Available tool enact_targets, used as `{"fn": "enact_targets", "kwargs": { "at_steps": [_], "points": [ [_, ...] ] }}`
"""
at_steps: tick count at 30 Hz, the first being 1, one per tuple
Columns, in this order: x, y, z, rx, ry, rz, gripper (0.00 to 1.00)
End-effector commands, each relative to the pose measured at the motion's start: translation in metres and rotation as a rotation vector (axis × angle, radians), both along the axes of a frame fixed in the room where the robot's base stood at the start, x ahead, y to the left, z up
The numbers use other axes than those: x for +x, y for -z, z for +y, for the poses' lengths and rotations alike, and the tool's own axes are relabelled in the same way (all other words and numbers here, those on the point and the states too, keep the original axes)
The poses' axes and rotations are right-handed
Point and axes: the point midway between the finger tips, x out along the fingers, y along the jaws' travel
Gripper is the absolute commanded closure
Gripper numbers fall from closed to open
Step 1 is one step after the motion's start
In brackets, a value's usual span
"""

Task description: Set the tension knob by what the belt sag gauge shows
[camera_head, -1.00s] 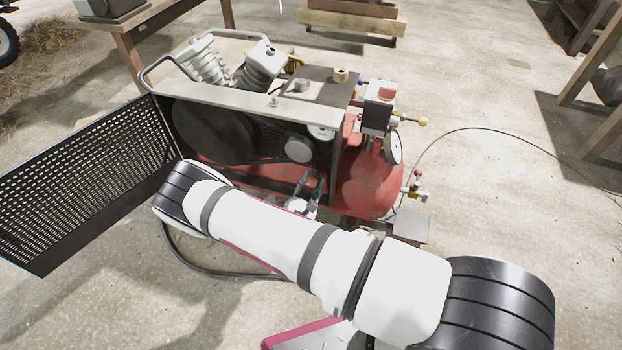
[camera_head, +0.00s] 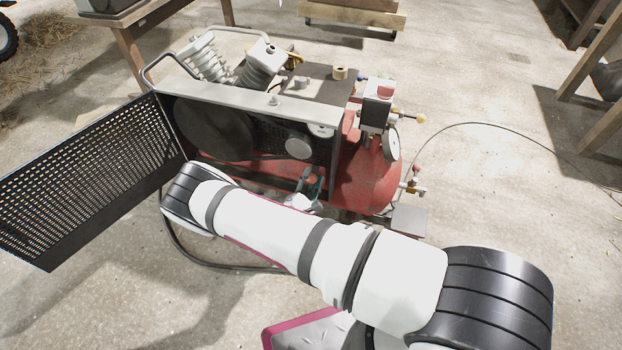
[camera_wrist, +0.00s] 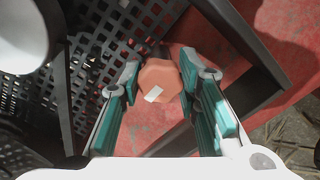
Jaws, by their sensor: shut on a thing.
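An orange-red hexagonal knob (camera_wrist: 161,84) with a white mark on its face sits between the teal fingers in the wrist view, low on the compressor. My gripper (camera_head: 312,184) is at the compressor's lower front and is shut on the knob; its fingers press the knob from two sides. In the head view the gripper and arm hide the knob. A small white gauge (camera_head: 321,130) is at the upper right of the belt opening; its reading is too small to tell. A white blurred round shape fills the wrist view's upper left corner.
The red compressor tank (camera_head: 368,178) carries a pressure dial (camera_head: 392,145) and valves at its right end. The perforated guard (camera_head: 85,185) stands swung open at the left. A black flywheel (camera_head: 210,130) and small pulley (camera_head: 298,148) are exposed. A hose runs along the floor.

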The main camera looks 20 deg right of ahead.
Motion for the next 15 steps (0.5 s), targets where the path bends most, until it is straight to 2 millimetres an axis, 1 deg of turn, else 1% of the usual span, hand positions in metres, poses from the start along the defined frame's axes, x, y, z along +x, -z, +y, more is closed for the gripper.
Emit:
{"fn": "enact_targets", "kwargs": {
  "at_steps": [2, 3, 5, 6, 15],
  "points": [
    [-0.0008, 0.0014, 0.0003, 0.001, 0.0, 0.003, 0.98],
    [-0.0008, 0.0014, 0.0003, 0.001, 0.0, 0.003, 0.65],
    [-0.0007, 0.0012, 0.0002, 0.001, 0.0, 0.003, 0.52],
    [-0.0006, 0.0012, 0.0002, 0.001, 0.0, 0.003, 0.49],
    [-0.0011, 0.0005, 0.001, 0.0, 0.0, 0.002, 0.49]
  ]
}}
